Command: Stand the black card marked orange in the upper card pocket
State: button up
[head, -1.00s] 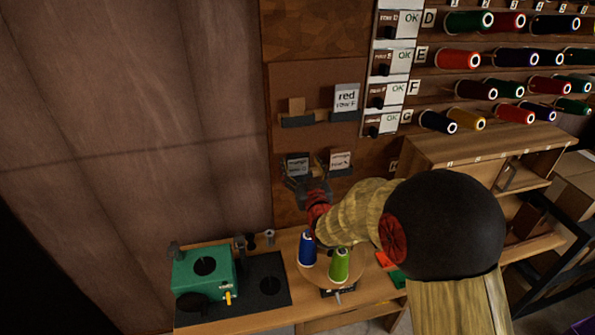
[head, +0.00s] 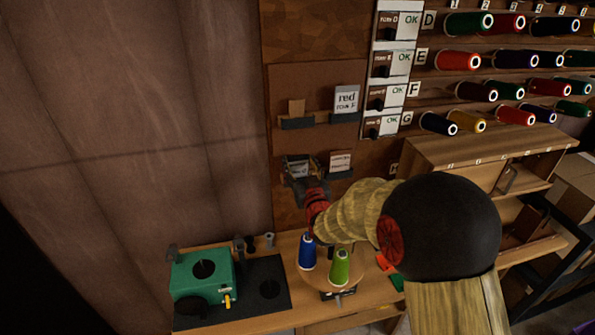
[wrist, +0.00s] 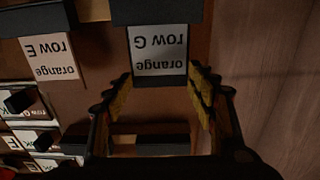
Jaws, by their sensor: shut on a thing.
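The card marked "orange row G" (wrist: 158,52) has a grey face with a dark edge at the gripper end and reads upside down in the wrist view. In the head view this card (head: 298,167) is in the lower left pocket area, partly covered by my fingers. My gripper (wrist: 160,84) is shut on it, one finger at each side. The lower left pocket (wrist: 162,11) is a dark ledge at the card's base; whether the card still touches its inside is hidden. The upper left pocket (head: 297,123) has a plain brown piece behind it. The upper right pocket (head: 344,117) holds a "red row F" card (head: 346,98).
A pale "orange row E" card (wrist: 51,57) stands close beside, in the lower right pocket. Below are a blue spool (head: 307,252), a green spool (head: 340,267) and a green machine (head: 202,277) on the bench. Threaded racks are at right; the wall left of the board is clear.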

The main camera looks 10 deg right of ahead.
jog(key=shift+r, duration=0.15)
jog(key=shift+c, duration=0.4)
notch_tip(320, 180, up, 5)
jog(key=shift+f+p, duration=0.15)
jog(key=shift+p, duration=0.6)
jog(key=shift+s, duration=0.1)
